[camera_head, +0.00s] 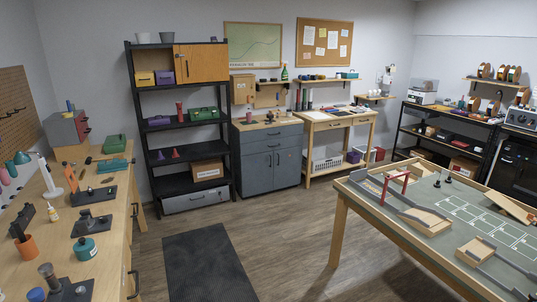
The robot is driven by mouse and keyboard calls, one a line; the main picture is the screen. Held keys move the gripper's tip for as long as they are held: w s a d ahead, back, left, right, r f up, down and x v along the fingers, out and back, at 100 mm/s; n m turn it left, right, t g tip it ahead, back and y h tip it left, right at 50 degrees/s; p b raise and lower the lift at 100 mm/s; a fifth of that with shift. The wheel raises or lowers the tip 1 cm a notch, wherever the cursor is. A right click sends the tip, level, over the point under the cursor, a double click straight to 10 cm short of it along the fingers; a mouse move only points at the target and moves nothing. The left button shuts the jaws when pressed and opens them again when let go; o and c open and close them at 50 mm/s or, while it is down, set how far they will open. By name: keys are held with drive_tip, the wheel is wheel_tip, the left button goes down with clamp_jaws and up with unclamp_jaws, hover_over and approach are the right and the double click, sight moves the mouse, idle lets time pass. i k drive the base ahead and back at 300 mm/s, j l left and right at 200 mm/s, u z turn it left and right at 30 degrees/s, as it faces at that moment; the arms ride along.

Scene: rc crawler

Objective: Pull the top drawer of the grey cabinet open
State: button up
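The grey cabinet (259,170) stands on the floor against the back wall, between the black shelf rack and a wooden workbench. It has a wooden top. Its top drawer (258,134) is a wide front just under that top, with a dark bar handle, and looks shut. Below it are another drawer front and doors with upright handles, which also look shut. The whole front of the cabinet faces the room and is unblocked. My gripper is not in view.
Open wooden floor lies before the cabinet, with a dark mat (209,265) nearer me. A long wooden bench (112,262) runs along the left. A large table (342,213) with ramps fills the right. The black shelf rack (146,158) stands left of the cabinet.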

sight(247, 136)
drive_tip(key=i+u, duration=0.1)
drive_tip(key=i, duration=4.4)
drive_tip(key=i+u, duration=0.1)
drive_tip(key=i, duration=0.55)
drive_tip(key=i+l+u, duration=0.1)
drive_tip(key=i, duration=0.55)
